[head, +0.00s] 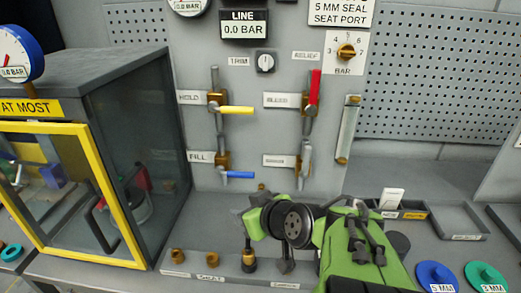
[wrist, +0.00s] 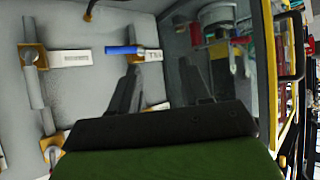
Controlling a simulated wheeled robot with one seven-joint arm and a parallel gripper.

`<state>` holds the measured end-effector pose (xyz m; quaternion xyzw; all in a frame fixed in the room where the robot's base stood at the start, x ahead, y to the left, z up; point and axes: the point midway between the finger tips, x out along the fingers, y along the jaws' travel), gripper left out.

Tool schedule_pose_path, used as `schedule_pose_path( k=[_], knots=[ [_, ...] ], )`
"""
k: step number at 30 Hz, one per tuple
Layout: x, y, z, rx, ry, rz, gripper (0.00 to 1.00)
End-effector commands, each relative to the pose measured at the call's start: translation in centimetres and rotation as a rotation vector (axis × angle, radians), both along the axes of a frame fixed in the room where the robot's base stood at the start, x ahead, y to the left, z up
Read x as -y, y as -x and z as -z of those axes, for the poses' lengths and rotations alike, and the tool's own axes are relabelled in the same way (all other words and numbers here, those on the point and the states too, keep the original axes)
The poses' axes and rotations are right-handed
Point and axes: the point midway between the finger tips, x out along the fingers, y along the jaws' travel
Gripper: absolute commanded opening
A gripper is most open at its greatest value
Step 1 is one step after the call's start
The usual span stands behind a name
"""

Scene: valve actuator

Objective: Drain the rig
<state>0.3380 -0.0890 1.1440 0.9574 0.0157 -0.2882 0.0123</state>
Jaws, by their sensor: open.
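The grey valve panel carries several levers. The FILL lever (head: 238,174) is blue and horizontal; it also shows in the upside-down wrist view (wrist: 122,50). The HOLD lever (head: 236,110) is yellow and horizontal. The red lever (head: 315,86) at upper right stands upright, and the grey lever (head: 304,160) below it is upright too. The LINE readout (head: 244,29) shows 0.0 BAR. My gripper (head: 243,213) is low in front of the panel, below the FILL valve. In the wrist view my gripper (wrist: 160,70) has its dark fingers apart with nothing between them.
A yellow-framed glass cabinet (head: 88,170) stands at left, with a blue round gauge (head: 14,55) above it. A rack of brass fittings (head: 212,258) lies low in front. Blue (head: 437,276) and green (head: 486,277) discs and an open tray (head: 462,222) are at lower right.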

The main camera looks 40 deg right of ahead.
Motion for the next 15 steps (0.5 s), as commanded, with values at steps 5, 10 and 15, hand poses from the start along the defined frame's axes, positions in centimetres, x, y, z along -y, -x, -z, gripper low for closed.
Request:
schedule_pose_path(
  k=[5, 10, 15],
  knots=[
    [6.4, -0.6, 2.2, 0.186, -0.004, 0.109, 0.47],
    [15.4, 2.0, 2.3, 0.445, 0.042, 0.317, 0.47],
    [20.0, 5.1, 1.3, 0.575, 0.091, 0.453, 0.47]
  ],
)
